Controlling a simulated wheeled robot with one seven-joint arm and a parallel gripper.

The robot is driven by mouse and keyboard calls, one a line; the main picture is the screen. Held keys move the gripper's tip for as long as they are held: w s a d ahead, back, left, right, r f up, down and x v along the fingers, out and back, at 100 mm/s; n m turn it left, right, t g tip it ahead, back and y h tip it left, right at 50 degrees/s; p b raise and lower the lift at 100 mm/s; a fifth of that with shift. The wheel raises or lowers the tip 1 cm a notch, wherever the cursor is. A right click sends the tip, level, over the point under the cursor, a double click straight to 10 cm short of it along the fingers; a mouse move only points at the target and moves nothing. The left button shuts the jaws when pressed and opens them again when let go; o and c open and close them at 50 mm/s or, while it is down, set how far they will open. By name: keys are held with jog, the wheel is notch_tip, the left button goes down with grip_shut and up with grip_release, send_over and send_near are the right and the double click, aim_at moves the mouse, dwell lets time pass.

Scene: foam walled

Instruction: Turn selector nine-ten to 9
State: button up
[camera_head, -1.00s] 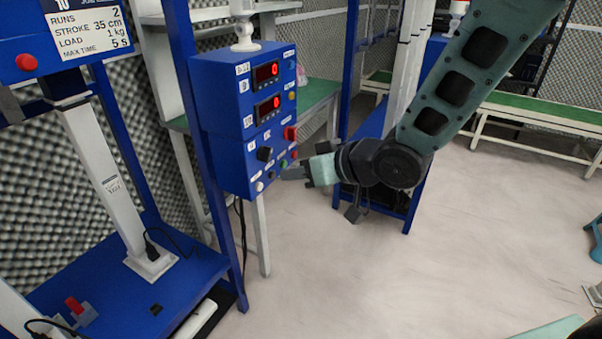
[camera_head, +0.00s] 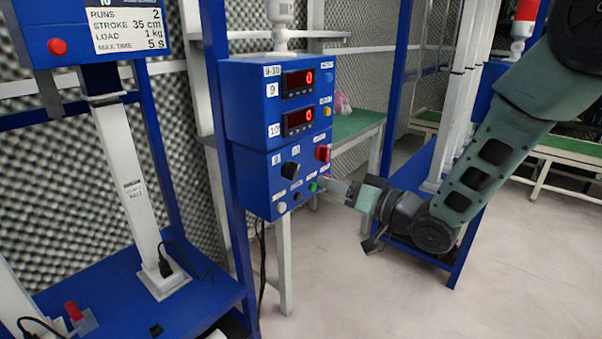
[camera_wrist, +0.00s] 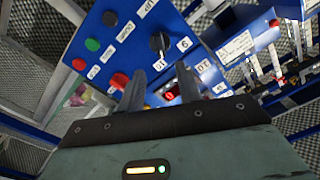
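The selector nine-ten is a black knob (camera_head: 290,171) on the lower half of the blue control box (camera_head: 252,190), between a 9 label to its upper left and a 10 label to its upper right. In the wrist view the knob (camera_wrist: 160,42) is beyond the fingertips, apart from them. My gripper (camera_head: 332,187) is at the box's lower right, near the green button. In the wrist view my gripper (camera_wrist: 160,78) is open, its two dark fingers apart with nothing held between them.
A red knob (camera_head: 322,153) sits right of the selector, close to a fingertip in the wrist view. Small buttons, one a green button (camera_head: 313,187), line the box's bottom. A blue post (camera_head: 226,150) stands left; open floor (camera_head: 350,290) lies right.

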aim_at(297, 171)
jog(key=x, duration=0.9)
jog(key=shift+w+a, duration=0.15)
jog(key=shift+a, duration=0.05)
grip_shut()
